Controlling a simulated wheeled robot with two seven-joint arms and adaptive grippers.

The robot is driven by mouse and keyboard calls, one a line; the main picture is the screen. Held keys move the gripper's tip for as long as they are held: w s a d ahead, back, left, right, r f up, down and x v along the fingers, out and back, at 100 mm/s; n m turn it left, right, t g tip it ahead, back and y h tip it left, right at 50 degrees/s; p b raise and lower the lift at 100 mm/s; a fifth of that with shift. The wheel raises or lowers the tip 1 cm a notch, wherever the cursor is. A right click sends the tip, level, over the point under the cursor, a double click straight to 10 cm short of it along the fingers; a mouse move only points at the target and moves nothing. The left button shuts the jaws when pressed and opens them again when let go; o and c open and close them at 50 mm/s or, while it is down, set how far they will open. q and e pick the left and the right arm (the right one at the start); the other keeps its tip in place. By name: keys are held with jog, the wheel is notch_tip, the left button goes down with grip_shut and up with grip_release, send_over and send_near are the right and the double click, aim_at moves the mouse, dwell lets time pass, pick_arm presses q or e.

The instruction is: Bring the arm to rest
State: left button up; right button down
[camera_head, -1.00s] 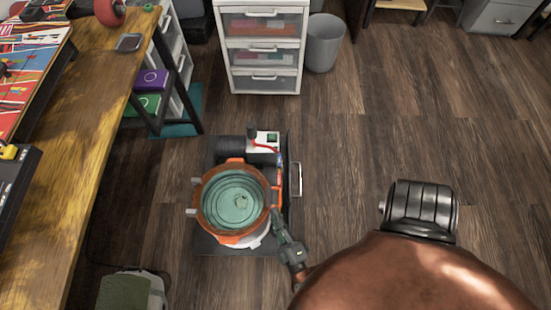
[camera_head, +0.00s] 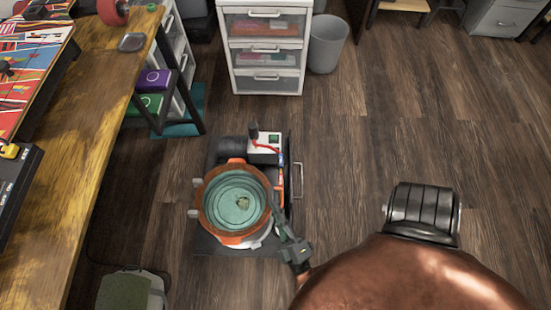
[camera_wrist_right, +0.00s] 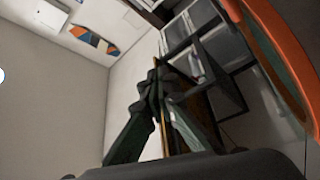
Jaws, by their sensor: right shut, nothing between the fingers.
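My right gripper (camera_head: 278,220) is in the lower middle of the head view, beside the right rim of a round orange pot-like machine (camera_head: 213,229). Its fingers are together and hold nothing. In the right wrist view the closed fingers (camera_wrist_right: 157,88) point up and away, with the orange rim (camera_wrist_right: 268,55) close on the right. I cannot tell whether the gripper touches the rim. My left gripper is not in view.
The machine stands on a dark base with a small white box (camera_head: 264,146) behind. A wooden workbench (camera_head: 75,190) runs along the left. A drawer unit (camera_head: 232,60) and grey bin (camera_head: 327,45) stand behind. The wooden floor on the right (camera_head: 420,130) is clear.

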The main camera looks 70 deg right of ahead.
jog(key=shift+r, duration=0.3)
